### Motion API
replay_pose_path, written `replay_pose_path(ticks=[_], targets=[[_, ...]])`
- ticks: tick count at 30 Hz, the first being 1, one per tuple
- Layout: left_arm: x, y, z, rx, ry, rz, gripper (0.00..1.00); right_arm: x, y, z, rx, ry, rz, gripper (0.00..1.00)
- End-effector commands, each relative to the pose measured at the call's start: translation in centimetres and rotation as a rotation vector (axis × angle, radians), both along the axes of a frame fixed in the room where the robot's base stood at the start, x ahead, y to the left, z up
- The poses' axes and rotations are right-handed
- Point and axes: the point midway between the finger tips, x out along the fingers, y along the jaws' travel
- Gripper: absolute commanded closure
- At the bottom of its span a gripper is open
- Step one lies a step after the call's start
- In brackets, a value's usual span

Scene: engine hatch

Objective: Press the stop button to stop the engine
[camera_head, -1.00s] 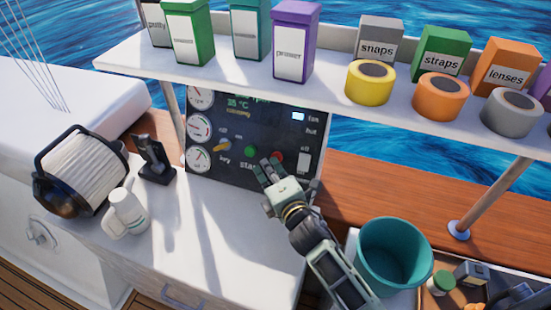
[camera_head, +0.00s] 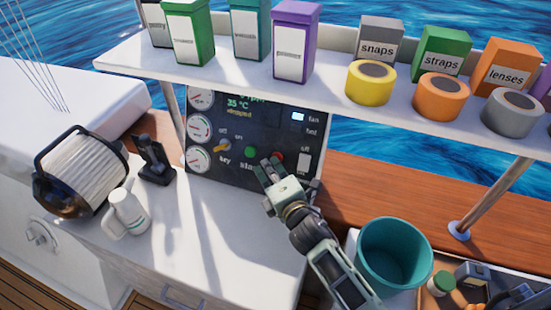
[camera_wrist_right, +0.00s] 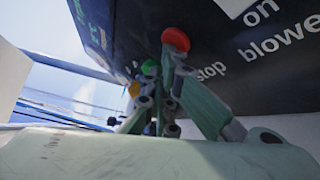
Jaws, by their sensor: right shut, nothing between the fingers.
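The dark engine panel (camera_head: 272,128) stands at the back of the white counter. Its red stop button (camera_head: 278,156) is at the lower right, with the green start button (camera_head: 250,152) to its left. My right gripper (camera_head: 271,166) is shut and empty in front of the panel, its tips just below and left of the red button. In the right wrist view the red button (camera_wrist_right: 175,40) is right above the fingertips (camera_wrist_right: 168,58); I cannot tell if they touch. The green button (camera_wrist_right: 151,67) is partly hidden behind the fingers. My left gripper is not in view.
A yellow key switch (camera_head: 222,146) and gauges (camera_head: 199,128) are on the panel's left. A shelf (camera_head: 330,88) with boxes and tape rolls hangs above. A teal bucket (camera_head: 394,256) stands right of my arm.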

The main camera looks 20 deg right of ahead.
Motion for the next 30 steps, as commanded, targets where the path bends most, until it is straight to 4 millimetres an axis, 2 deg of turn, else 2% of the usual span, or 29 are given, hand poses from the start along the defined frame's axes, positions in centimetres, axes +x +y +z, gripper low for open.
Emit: replay_pose_path(ticks=[11,23,30], targets=[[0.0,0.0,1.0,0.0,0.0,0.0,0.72,-1.6,1.0,1.0,0.001,0.001,-0.001,1.0],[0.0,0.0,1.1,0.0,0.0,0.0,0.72,-1.9,1.2,1.1,0.0,0.001,0.0,1.0],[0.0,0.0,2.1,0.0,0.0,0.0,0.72,-3.6,2.4,2.2,0.001,0.001,0.0,1.0]])
